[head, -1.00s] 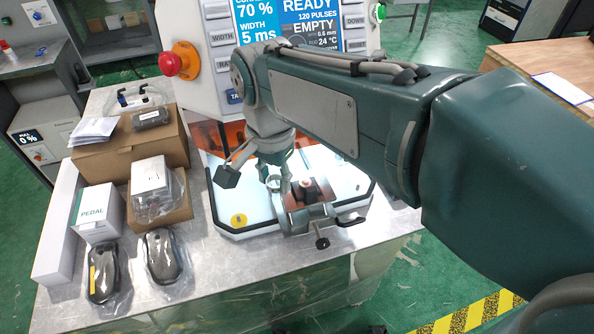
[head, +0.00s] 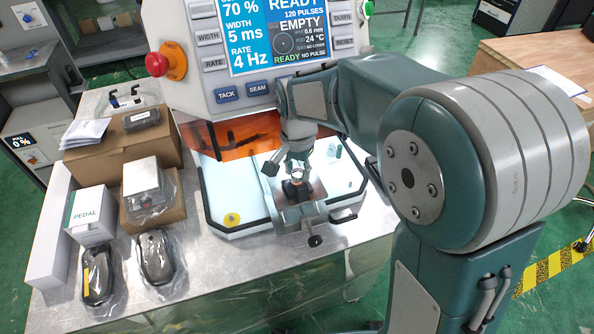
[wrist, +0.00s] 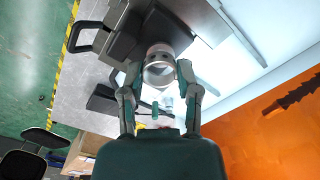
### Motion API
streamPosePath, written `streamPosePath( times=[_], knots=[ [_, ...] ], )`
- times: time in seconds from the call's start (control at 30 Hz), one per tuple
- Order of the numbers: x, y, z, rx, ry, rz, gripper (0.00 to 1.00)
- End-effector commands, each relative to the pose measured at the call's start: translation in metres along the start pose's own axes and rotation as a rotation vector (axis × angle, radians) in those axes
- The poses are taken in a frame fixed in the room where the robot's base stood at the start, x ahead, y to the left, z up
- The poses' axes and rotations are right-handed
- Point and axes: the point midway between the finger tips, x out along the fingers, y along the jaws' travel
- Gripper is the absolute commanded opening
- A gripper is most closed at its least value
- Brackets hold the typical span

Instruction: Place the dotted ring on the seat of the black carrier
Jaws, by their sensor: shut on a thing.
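My gripper (head: 297,172) points down over the black carrier (head: 312,189) on the lit work surface of the machine. In the wrist view my gripper (wrist: 160,80) is shut on a pale, shiny ring (wrist: 158,73), one finger on each side. Dots on the ring cannot be made out. The dark carrier (wrist: 150,28) lies beyond the ring, with a pinkish round part (wrist: 160,49) right behind the ring in line of sight. I cannot tell whether the ring touches that part. In the head view the gripper partly hides the ring and the seat.
A metal clamp with a black knob (head: 315,240) stands at the front of the work surface. The machine's control panel (head: 265,45) and orange shield (head: 245,140) rise behind. Boxes, including one marked PEDAL (head: 90,215), and bagged pedals fill the left of the table.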

Motion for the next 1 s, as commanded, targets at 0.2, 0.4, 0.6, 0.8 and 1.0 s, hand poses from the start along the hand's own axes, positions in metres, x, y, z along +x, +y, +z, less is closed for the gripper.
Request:
streamPosePath(
  times=[0.2, 0.4, 0.6, 0.8, 1.0],
  knots=[
    [0.006, -0.001, 0.001, -0.001, 0.001, 0.000, 0.00],
    [0.009, -0.001, 0.001, 0.000, 0.001, 0.001, 0.00],
    [0.008, 0.000, 0.001, 0.000, 0.001, -0.001, 0.77],
    [0.008, -0.001, 0.001, 0.000, 0.001, 0.000, 0.77],
    [-0.004, -0.001, 0.001, 0.000, 0.003, -0.002, 0.77]
  ],
)
